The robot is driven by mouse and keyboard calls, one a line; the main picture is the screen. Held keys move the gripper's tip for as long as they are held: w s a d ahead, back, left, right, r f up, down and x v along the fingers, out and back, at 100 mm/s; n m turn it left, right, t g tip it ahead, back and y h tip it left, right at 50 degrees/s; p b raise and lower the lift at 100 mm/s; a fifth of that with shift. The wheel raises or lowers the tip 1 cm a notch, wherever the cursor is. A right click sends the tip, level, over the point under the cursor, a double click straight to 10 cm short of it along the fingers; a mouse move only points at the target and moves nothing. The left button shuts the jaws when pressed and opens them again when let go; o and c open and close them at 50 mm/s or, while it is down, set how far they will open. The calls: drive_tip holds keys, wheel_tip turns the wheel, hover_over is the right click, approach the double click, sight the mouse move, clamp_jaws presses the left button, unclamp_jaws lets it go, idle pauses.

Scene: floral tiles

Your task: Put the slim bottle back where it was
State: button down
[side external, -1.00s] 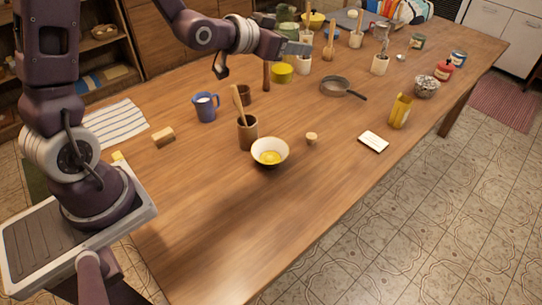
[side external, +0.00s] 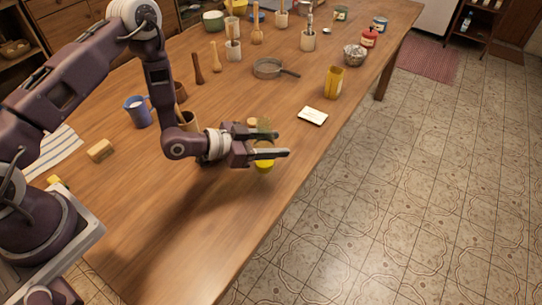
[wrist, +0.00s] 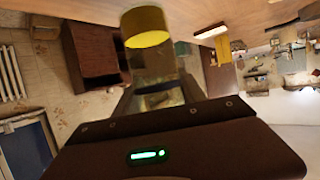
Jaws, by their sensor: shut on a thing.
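In the wrist view the bottle's yellow end (wrist: 146,27) shows at top centre, with the clear body (wrist: 155,68) between the fingers. I cannot tell how far its base is from the tabletop.
A small wooden piece (side external: 252,122) is just behind the bottle. A white card (side external: 312,117), yellow container (side external: 333,83) and pan (side external: 270,69) lie farther right. A brown cup (side external: 187,121) is beside my arm, near a blue mug (side external: 138,112). The table's near side is clear.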

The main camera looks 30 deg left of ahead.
wheel_tip(320, 180, down, 3)
drive_tip(key=shift+f, duration=0.2)
drive_tip(key=shift+f, duration=0.1)
drive_tip(key=c, duration=0.7)
unclamp_jaws()
drive_tip(key=shift+o, duration=0.2)
